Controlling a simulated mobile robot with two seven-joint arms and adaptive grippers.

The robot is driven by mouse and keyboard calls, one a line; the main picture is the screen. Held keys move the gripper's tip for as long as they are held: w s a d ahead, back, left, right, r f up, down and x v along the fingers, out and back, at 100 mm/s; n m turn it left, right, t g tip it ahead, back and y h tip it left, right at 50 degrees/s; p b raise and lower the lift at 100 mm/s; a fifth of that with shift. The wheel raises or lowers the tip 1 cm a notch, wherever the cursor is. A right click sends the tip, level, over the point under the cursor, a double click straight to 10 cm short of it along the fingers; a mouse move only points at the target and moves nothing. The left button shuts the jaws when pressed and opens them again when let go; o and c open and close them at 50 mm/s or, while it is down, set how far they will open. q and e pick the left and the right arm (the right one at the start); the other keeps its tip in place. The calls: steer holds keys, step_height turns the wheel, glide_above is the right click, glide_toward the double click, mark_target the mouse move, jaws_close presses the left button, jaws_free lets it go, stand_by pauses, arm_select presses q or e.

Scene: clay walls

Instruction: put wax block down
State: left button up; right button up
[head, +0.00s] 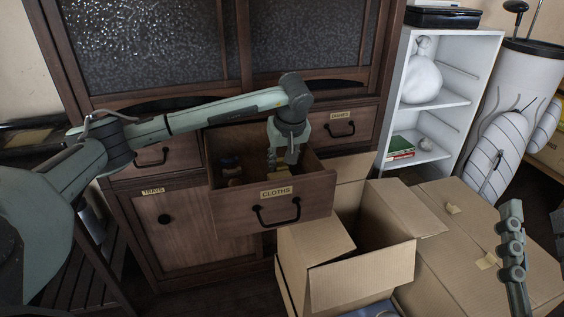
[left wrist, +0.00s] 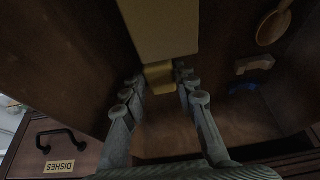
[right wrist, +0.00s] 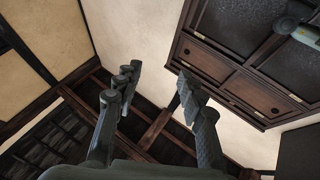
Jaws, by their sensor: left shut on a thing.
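The wax block (left wrist: 160,76), a small yellow piece, is between the fingertips of my left gripper (left wrist: 160,84) in the left wrist view. My left gripper is shut on it. In the head view, my left gripper (head: 289,158) points down into the open drawer labelled CLOTHS (head: 232,208), and some yellow of the block (head: 271,158) shows beside the fingers. I cannot tell whether the block touches the drawer bottom. My right gripper (right wrist: 154,82) has its fingers apart with nothing between them. It is away from the drawer, at the right in the head view (head: 510,222).
A wooden spoon-like thing (left wrist: 273,28) and small tan and blue things lie in the drawer. A plain tan surface (left wrist: 158,28) is close by the block. An open cardboard box (head: 362,285) stands in front of the drawer, with a white shelf (head: 455,92) at the right.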

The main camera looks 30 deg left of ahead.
arm_select(q)
steer(key=shift+f, duration=0.15)
steer(key=o, duration=1.1)
arm_select(e)
steer(key=shift+r, duration=0.1)
arm_select(q)
steer(key=shift+r, duration=0.25)
steer(key=p+v, duration=0.1)
steer(key=v, duration=1)
steer(key=shift+d+r+p, duration=0.15)
steer(key=shift+r+p, duration=0.2)
arm_select(e)
steer(key=shift+w+d+f+g+h, duration=0.15)
steer(key=shift+w+f+g, duration=0.15)
steer(key=shift+f+g, duration=0.45)
steer(key=shift+w+a+f+g+h, duration=0.1)
steer(key=shift+w+f+g+h, duration=0.2)
steer(key=shift+f, duration=0.85)
steer(key=shift+w+d+f+g+h, duration=0.1)
steer(key=shift+w+f+g, duration=0.2)
steer(key=shift+f+g, duration=0.5)
arm_select(q)
steer(key=shift+s, duration=0.1)
arm_select(e)
steer(key=shift+f, duration=0.15)
